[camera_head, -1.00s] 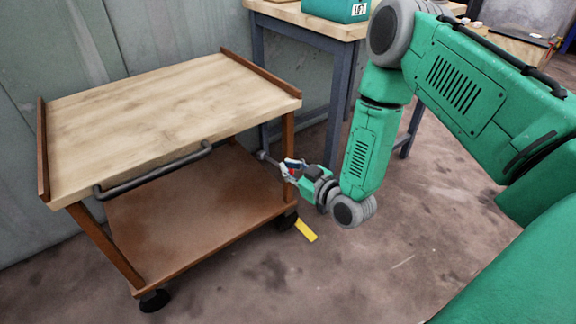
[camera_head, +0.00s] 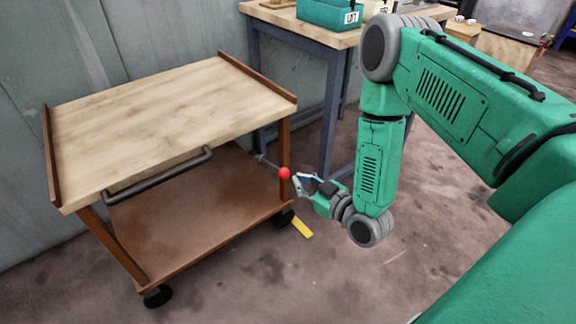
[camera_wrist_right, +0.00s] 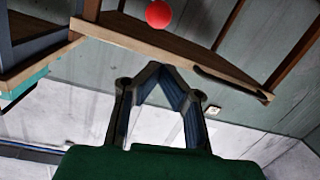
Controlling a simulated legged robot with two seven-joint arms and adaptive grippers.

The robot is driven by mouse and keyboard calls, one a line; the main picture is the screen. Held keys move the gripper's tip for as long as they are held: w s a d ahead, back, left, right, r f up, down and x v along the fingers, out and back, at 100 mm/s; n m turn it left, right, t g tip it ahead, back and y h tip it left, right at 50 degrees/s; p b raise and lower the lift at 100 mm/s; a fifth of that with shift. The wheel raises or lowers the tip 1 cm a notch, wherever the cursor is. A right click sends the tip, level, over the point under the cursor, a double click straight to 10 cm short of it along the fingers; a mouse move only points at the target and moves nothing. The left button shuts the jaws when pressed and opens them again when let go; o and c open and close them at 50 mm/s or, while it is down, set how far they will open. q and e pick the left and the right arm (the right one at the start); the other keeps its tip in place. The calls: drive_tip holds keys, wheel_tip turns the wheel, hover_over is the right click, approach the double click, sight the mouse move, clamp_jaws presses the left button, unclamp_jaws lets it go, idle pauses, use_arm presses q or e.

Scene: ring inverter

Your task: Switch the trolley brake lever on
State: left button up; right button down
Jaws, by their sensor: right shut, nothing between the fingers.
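The brown trolley (camera_head: 205,205) with a pale wood top stands at left in the head view. Its brake lever is a grey rod (camera_head: 266,162) at the right front post, ending in a red ball knob (camera_head: 284,173). The knob (camera_wrist_right: 158,13) also shows at the top of the right wrist view. My right gripper (camera_head: 299,182) is just right of the knob and slightly below it. In the wrist view its fingertips (camera_wrist_right: 161,68) meet, with nothing between them, and a gap shows between them and the knob. My left gripper is out of view.
A yellow strip (camera_head: 302,227) lies by the trolley's right front wheel (camera_head: 284,218). A workbench (camera_head: 300,30) with a green bin (camera_head: 328,13) stands behind on the right. The trolley's grey handle (camera_head: 160,178) runs along its front. The floor in front is clear.

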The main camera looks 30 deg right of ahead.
drive_tip(key=shift+s+d+f, duration=0.1)
drive_tip(key=shift+s+d, duration=0.05)
drive_tip(key=shift+s, duration=0.4)
drive_tip(key=shift+s+d+f, duration=0.1)
drive_tip(key=shift+s, duration=0.4)
drive_tip(key=shift+a, duration=0.1)
